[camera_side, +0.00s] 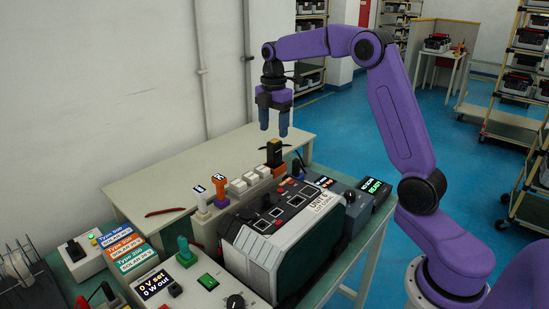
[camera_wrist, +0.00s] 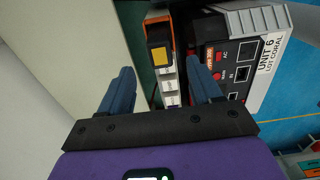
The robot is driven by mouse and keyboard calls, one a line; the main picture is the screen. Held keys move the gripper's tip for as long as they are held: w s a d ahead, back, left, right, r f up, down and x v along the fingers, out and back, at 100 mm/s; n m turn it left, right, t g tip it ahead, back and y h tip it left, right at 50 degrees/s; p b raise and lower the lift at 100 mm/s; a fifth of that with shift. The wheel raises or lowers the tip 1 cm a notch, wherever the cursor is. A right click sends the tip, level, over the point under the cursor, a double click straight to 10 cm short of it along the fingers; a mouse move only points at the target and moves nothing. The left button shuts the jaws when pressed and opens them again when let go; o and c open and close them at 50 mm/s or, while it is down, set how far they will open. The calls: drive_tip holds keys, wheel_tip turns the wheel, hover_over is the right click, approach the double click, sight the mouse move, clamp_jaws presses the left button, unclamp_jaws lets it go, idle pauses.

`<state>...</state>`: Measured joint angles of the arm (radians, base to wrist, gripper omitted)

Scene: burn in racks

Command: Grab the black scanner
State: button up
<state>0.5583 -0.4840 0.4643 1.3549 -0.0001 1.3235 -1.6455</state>
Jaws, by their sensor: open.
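The black scanner (camera_side: 274,153) stands upright at the far end of a white rack (camera_side: 251,191) in the side view. In the wrist view its black top with a yellow square (camera_wrist: 159,45) shows ahead of the fingertips, near the middle. My gripper (camera_side: 274,128) points down just above the scanner, with its blue fingers apart and nothing between them. The wrist view also shows the open fingers (camera_wrist: 161,68). The scanner's lower end is hidden in the rack.
A white scanner (camera_side: 201,199) and an orange one (camera_side: 220,189) stand at the rack's near end, with several white blocks (camera_side: 248,180) between. The unit box (camera_side: 285,228) stands close beside the rack. The bench (camera_side: 165,181) behind is mostly clear, with a red tool (camera_side: 165,212).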

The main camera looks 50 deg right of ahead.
sight(274, 141)
drive_tip(key=shift+d+f, duration=0.15)
drive_tip(key=shift+f, duration=3.85)
drive_tip(key=c, duration=1.1)
drive_tip(key=shift+c, duration=0.2)
drive_tip(key=shift+r, duration=0.1)
